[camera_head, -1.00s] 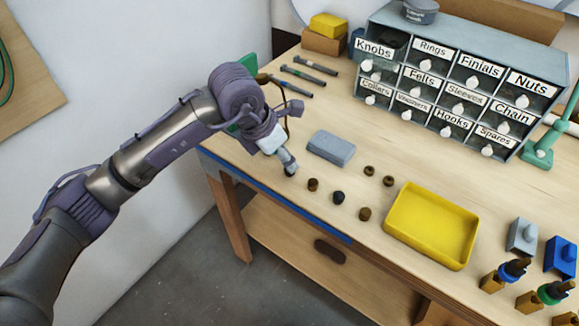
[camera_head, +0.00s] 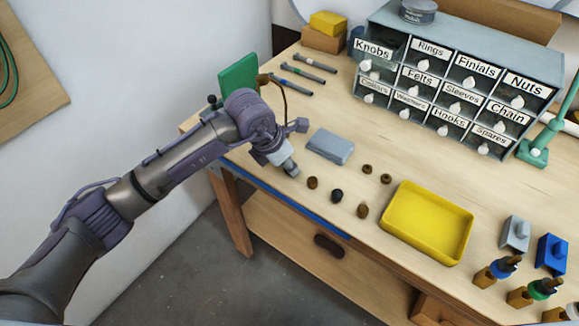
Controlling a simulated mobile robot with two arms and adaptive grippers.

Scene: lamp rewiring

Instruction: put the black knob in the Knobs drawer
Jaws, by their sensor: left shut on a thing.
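My left gripper (camera_head: 291,169) reaches in from the left, pointing down close over the bench near its front edge. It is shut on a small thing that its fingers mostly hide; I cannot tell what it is. A dark, nearly black knob (camera_head: 337,195) stands on the bench to the right of the gripper, between two brown knobs (camera_head: 312,182) (camera_head: 362,211). The Knobs drawer (camera_head: 373,48) is at the top left of the grey cabinet; it sticks out, and its dark inside shows. My right gripper is not in view.
A grey block (camera_head: 330,146) lies just behind the gripper. Two small brown rings (camera_head: 367,169) (camera_head: 386,179) and a yellow tray (camera_head: 391,226) are to the right. Several tools (camera_head: 300,78) lie at the back left. Bench between block and cabinet is clear.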

